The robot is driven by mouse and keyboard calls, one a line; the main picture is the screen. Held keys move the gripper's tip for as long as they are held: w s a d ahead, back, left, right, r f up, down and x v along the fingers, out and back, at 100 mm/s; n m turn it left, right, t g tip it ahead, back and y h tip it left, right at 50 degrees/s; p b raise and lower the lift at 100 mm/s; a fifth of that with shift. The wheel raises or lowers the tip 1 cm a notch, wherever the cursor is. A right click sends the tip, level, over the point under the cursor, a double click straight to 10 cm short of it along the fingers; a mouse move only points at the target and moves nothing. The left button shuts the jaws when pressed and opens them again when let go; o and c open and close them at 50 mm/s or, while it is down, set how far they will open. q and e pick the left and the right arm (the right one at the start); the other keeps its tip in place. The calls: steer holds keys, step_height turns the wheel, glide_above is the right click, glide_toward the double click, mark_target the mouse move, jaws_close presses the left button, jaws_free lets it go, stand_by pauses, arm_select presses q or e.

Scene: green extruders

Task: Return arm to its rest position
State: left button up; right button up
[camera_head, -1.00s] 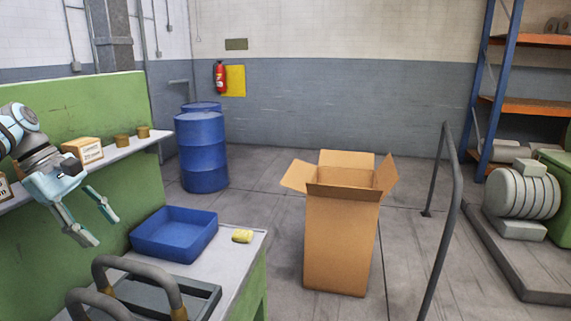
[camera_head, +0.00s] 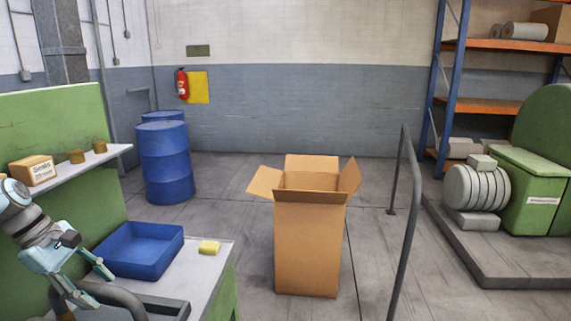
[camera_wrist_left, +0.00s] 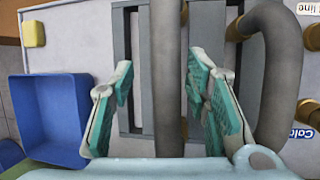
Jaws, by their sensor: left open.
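My left gripper (camera_head: 88,282) is at the lower left of the head view, in front of the blue bin and over the near part of the bench. My right gripper is not in view.
A blue bin (camera_head: 150,270) and a yellow block (camera_head: 209,247) are on the bench (camera_head: 205,275). A shelf (camera_head: 95,160) holds a small carton (camera_head: 33,171). An open cardboard box (camera_head: 308,245) stands on the floor. A metal rail (camera_head: 405,230) stands right of it.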

arm_select(q)
steer(key=shift+f, duration=0.15)
steer(key=shift+f+b, duration=0.25)
steer(key=shift+b, duration=0.2)
steer(key=shift+a+r, duration=0.15)
steer(key=v, duration=1.1)
steer(key=x, duration=1.1)
steer(key=shift+s, duration=0.1)
steer(key=r+p, duration=0.4)
steer(key=p, duration=0.1)
steer(key=shift+w+r, duration=0.25)
steer(key=shift+s+f+p, duration=0.25)
steer(key=shift+s+p, duration=0.25)
steer(key=shift+f, duration=0.15)
